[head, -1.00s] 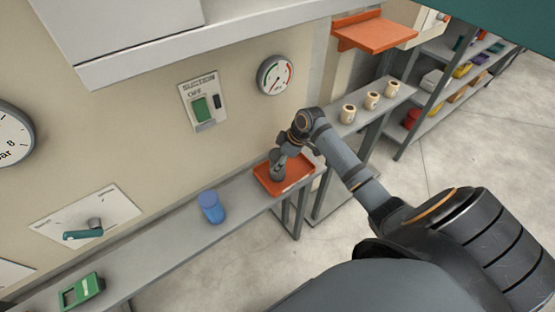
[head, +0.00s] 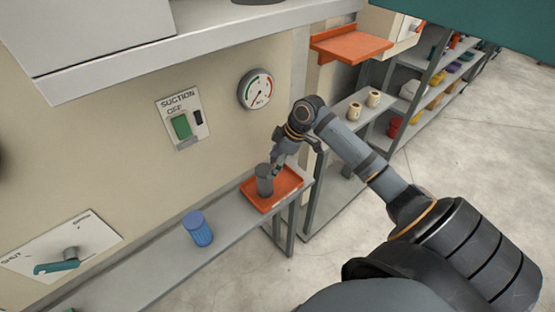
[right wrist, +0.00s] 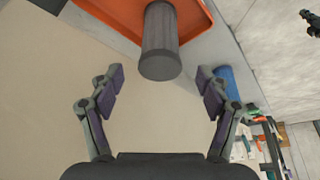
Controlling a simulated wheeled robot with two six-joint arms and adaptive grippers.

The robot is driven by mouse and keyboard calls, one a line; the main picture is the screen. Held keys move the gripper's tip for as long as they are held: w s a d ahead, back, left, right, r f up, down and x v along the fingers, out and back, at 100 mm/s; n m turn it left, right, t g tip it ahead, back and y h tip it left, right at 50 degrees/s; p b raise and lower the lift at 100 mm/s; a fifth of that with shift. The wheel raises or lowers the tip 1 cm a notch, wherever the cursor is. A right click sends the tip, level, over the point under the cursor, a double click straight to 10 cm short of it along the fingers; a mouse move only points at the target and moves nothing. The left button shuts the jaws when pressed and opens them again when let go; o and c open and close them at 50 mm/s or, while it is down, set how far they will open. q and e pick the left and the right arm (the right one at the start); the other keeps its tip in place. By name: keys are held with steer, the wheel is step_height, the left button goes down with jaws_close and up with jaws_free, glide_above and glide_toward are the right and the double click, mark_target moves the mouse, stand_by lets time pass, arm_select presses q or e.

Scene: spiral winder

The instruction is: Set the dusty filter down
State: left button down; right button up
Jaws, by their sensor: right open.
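The dusty filter, a dark grey cylinder (head: 264,180), stands upright on the orange tray (head: 284,190) at the right end of the shelf. It also shows in the right wrist view (right wrist: 160,45), beyond the fingers. My right gripper (head: 279,166) is beside the filter, open and apart from it. In the right wrist view the two fingers (right wrist: 160,90) are spread wide with nothing between them. A blue cylinder (head: 198,229) stands on the grey shelf to the left of the tray. My left gripper is not in view.
The grey shelf (head: 150,272) runs along the wall. Above it are a suction switch (head: 183,117), a round gauge (head: 256,89) and a teal-handled valve (head: 58,266). An orange ledge (head: 352,44) juts out at the upper right. Cream rolls (head: 374,98) stand on a further bench.

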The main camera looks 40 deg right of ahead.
steer(key=shift+b+v, duration=0.3)
steer(key=shift+v, duration=1.8)
